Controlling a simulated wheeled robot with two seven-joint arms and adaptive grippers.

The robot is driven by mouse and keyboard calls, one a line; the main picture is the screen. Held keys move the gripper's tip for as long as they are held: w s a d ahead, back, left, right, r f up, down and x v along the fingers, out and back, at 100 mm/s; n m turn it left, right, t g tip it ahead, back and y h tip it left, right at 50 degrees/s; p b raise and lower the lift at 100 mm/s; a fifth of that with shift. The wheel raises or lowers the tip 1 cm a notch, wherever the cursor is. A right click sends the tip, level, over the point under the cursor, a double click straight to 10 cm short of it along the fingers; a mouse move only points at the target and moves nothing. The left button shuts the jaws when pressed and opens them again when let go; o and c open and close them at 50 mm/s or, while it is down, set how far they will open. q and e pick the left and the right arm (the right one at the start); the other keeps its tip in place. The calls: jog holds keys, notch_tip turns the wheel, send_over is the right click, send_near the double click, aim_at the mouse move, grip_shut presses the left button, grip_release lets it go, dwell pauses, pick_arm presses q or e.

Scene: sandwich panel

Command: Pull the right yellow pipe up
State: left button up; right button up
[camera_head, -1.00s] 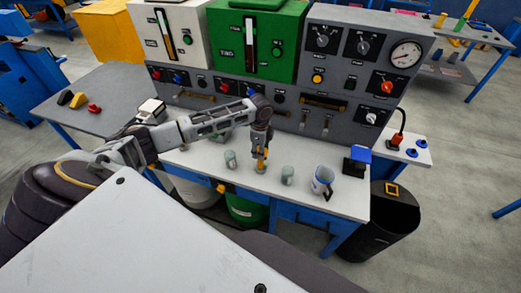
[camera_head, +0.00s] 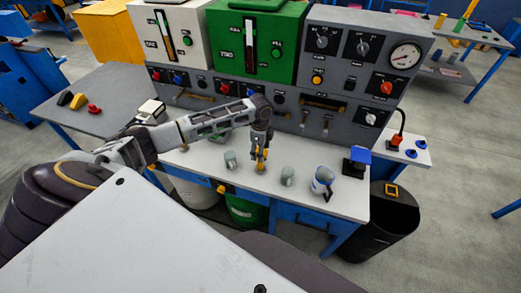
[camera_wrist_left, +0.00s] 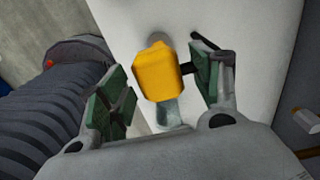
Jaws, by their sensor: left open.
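On the grey panel front, a brownish-yellow bar, the right yellow pipe (camera_head: 323,102), lies across a dark recess. A similar left yellow pipe (camera_head: 194,96) is further left. My left gripper (camera_head: 262,155) is over the white table in front of the panel, below and left of the right pipe. In the left wrist view my left gripper (camera_wrist_left: 158,85) is open, with green pads either side of a yellow block (camera_wrist_left: 160,72). I cannot tell whether a pad touches this block. My right gripper is not in view.
Small grey-green cups (camera_head: 230,159) (camera_head: 287,175) stand either side of my left gripper. A mug (camera_head: 322,181) and a dark block with a blue top (camera_head: 357,160) stand further right. The white table (camera_head: 300,206) has bare space along its front edge.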

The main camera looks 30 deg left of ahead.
pick_arm(q)
notch_tip(320, 180, up, 12)
dwell(0.7)
dwell(0.5)
